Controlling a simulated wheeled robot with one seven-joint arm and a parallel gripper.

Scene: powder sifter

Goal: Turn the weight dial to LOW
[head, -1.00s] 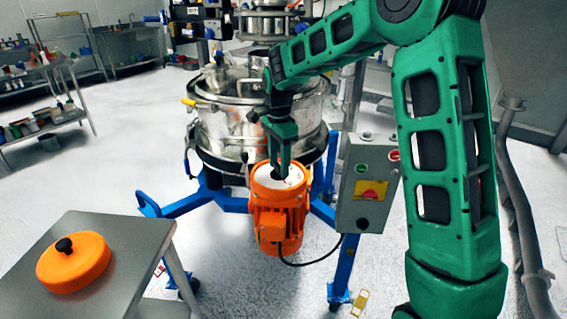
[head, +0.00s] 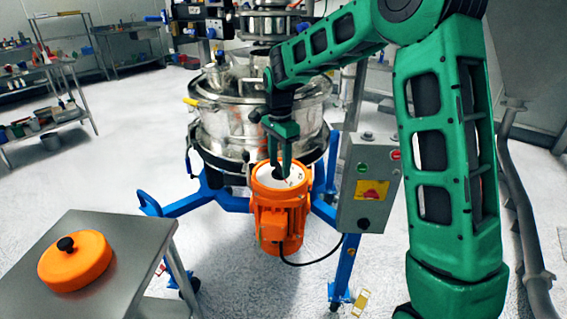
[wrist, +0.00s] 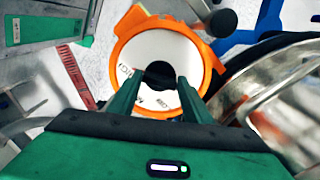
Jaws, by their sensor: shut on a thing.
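In the wrist view the white dial face (wrist: 178,52) sits inside an orange ring and carries small dark lettering, too small to read surely. A black knob (wrist: 160,74) is at its centre. My gripper (head: 281,172) points down onto the dial. In the wrist view its two green fingers (wrist: 158,88) are shut on the black knob. The fingers hide part of the knob and the near part of the dial.
A grey control box (head: 368,185) with buttons stands right of the motor. A steel table (head: 130,245) holding an orange lid (head: 76,262) with a black knob is at lower left. Blue frame legs (head: 185,205) surround the motor. Shelves stand at far left.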

